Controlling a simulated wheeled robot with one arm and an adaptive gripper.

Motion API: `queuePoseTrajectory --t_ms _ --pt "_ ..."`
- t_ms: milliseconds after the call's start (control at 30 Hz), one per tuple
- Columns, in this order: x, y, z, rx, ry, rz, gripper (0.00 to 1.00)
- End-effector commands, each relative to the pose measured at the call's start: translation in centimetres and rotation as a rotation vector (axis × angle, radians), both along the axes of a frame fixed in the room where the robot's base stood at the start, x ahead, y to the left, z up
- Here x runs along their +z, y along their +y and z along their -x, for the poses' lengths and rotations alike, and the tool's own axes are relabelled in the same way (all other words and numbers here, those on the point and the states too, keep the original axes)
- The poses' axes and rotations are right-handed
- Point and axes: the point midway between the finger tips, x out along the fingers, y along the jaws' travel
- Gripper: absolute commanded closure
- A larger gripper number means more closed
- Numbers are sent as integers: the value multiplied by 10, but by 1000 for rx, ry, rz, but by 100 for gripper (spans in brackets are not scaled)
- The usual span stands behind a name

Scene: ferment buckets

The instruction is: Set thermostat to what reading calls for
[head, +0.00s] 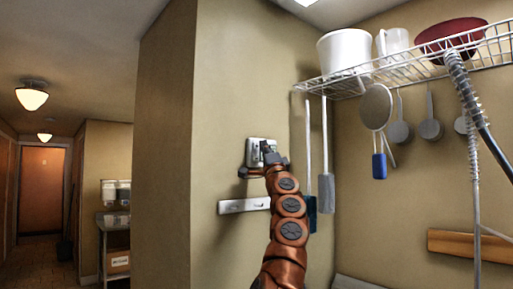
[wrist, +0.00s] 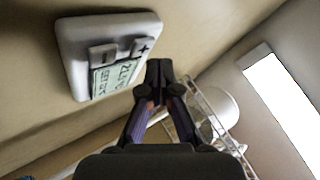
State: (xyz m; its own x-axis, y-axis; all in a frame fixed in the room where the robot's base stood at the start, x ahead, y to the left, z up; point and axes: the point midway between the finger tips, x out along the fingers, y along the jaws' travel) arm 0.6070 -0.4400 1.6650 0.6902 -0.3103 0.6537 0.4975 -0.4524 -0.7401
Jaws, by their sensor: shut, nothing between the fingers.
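The thermostat is a white box on the tan wall, seen in the head view (head: 252,147) partly behind my gripper (head: 267,150). In the wrist view the thermostat (wrist: 75,38) shows tilted at the upper left. It has a grey minus button (wrist: 103,54), a grey plus button (wrist: 141,47) and a greenish display (wrist: 114,78). The display's dark characters are slanted and I cannot read them surely. My gripper (wrist: 158,66) is shut and empty, its tips close to the plus-button side. I cannot tell whether they touch it. No separate reading is legible.
A light strip (head: 243,206) is on the wall below the thermostat. To the right, a wire shelf (head: 345,83) holds a white bucket (head: 344,49), a jug (head: 393,40) and a red bowl (head: 450,31), with utensils hanging beneath. A hallway opens at left.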

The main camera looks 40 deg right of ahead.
Motion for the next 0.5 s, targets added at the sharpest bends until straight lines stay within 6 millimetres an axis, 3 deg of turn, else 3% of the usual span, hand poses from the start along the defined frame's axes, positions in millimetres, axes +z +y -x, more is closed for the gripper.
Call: queuePoseTrajectory --t_ms 500 --pt "0 0 -9 1 0 -1 100"
